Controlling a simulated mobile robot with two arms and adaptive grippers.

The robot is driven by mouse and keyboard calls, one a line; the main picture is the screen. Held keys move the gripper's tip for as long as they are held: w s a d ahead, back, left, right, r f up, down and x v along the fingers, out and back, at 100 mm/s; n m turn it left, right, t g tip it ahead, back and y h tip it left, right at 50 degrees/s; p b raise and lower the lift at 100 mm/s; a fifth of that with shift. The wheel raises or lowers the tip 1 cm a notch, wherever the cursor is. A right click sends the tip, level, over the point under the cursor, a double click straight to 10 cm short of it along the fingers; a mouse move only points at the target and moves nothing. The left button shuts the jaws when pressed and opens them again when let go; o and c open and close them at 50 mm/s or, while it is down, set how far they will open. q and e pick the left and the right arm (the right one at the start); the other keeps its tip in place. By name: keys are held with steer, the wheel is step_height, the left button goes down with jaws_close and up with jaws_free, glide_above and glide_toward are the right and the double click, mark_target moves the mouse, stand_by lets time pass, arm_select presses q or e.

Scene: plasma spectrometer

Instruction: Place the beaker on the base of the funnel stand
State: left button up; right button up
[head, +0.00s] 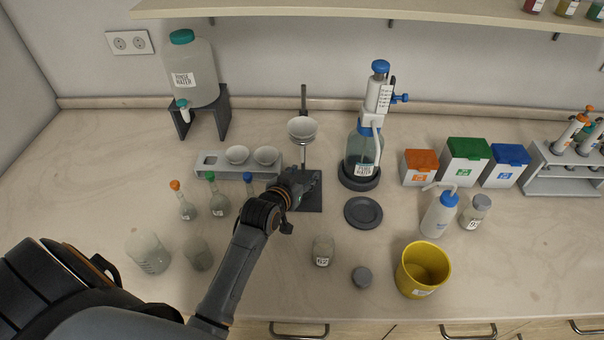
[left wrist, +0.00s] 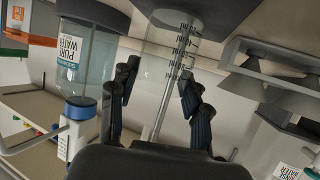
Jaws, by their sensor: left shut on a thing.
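The funnel stand has a dark base (head: 310,201), an upright rod and a white funnel (head: 302,128) above. My left gripper (head: 303,183) is over the base, below the funnel. In the left wrist view my left gripper (left wrist: 158,88) is shut on a clear beaker (left wrist: 172,48) with dark graduation marks, between its two fingers. In the head view the gripper hides this beaker, so I cannot tell whether its bottom touches the base. My right gripper is not in view.
A white rack (head: 210,161) with funnels stands left of the stand. The bottle dispenser (head: 362,150) stands to its right, by a dark round plate (head: 363,212). Small flasks (head: 219,202), clear beakers (head: 149,254), a jar (head: 323,251) and a yellow container (head: 422,268) stand nearer the front.

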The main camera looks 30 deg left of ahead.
arm_select(q)
steer(key=shift+f, duration=0.15)
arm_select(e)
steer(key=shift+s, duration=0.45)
arm_select(q)
steer(key=shift+f, duration=0.1)
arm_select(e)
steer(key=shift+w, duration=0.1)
arm_select(q)
steer(key=o, duration=1.1)
steer(key=shift+o, duration=0.2)
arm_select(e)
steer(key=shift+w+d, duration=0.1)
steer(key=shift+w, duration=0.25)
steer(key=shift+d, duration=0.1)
arm_select(q)
steer(key=b+v, duration=0.1)
steer(key=v, duration=1.1)
steer(key=shift+b, duration=0.3)
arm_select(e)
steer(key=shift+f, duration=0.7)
